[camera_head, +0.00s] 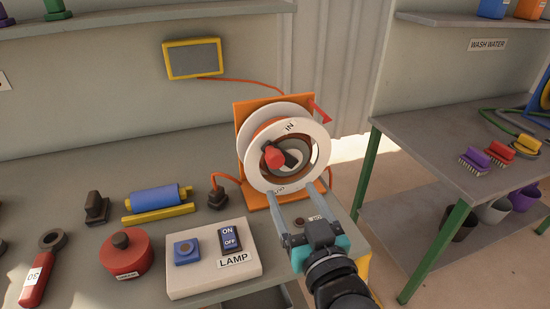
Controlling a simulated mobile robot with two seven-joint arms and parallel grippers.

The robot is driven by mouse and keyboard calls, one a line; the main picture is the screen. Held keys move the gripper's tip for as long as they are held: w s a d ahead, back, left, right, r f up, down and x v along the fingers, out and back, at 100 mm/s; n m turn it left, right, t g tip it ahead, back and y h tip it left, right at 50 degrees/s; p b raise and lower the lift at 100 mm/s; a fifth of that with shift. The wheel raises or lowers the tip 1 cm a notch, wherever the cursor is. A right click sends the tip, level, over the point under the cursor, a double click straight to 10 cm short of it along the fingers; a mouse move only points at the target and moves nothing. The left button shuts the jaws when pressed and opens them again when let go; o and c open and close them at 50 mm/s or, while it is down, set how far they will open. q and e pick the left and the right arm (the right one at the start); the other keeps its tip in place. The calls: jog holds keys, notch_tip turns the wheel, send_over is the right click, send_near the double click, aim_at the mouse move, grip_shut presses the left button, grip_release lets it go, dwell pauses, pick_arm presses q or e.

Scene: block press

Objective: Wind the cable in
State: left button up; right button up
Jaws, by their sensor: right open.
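The cable reel (314,172) has white flanges on an orange stand (243,116) near the right end of the bench. Its face carries an "IN" label, a second, partly hidden label, and a crank with a red knob (275,156). The orange cable (228,177) runs from the reel's lower left to a black plug (217,198) on the bench. My right gripper (290,189) is open and empty, its two fingers pointing up at the lower rim of the reel, below the red knob. I cannot tell whether they touch the rim. My left gripper is out of view.
A lamp switch box (213,279) stands left of my right gripper. A red round weight (125,255), a blue roller (155,199) and a red tool (37,280) lie further left. A yellow-framed panel (193,59) hangs behind. Another table (430,165) with brushes stands right, across a gap.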

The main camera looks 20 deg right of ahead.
aim_at(277, 163)
jog(key=w+b, duration=0.1)
jog(key=w, duration=1.1)
jog(key=shift+w, duration=0.1)
grip_shut()
dwell(0.5)
dwell(0.8)
